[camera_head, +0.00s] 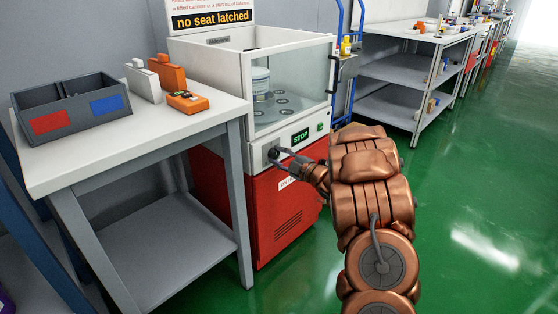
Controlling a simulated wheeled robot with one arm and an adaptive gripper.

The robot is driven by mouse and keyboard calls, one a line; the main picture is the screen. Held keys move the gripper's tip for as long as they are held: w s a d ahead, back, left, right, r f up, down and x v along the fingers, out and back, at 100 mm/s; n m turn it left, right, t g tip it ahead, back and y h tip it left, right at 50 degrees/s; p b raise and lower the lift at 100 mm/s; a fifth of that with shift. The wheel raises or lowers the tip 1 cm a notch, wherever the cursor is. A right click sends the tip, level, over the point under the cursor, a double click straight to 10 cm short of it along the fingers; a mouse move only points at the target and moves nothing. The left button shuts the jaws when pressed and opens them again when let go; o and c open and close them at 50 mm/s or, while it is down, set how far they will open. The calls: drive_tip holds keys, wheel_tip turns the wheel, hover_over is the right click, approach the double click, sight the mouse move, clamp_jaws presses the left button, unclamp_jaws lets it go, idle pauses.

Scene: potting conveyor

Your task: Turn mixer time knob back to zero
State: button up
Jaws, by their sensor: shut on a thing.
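The mixer (243,87) is a white cabinet with a clear window over a red base. Its time knob (273,154) is a small dark dial at the left of the front panel. My gripper (279,155) reaches the knob from the right and is shut on it. The fingers cover most of the knob, so its pointer and scale cannot be read. To the right of the knob, a dark display (300,136) reads "STOP" in green. A white canister (261,82) stands inside the mixer behind the window.
A white table (120,135) stands left of the mixer, with a grey two-part bin (75,105) and orange and white devices (170,75) on it. A blue trolley frame (338,60) and grey shelves (400,70) stand behind. Green floor (470,200) is clear at right.

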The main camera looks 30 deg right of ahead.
idle(0.3)
drive_tip(key=o, duration=1.1)
drive_tip(key=shift+o, duration=0.2)
drive_tip(key=v, duration=1.2)
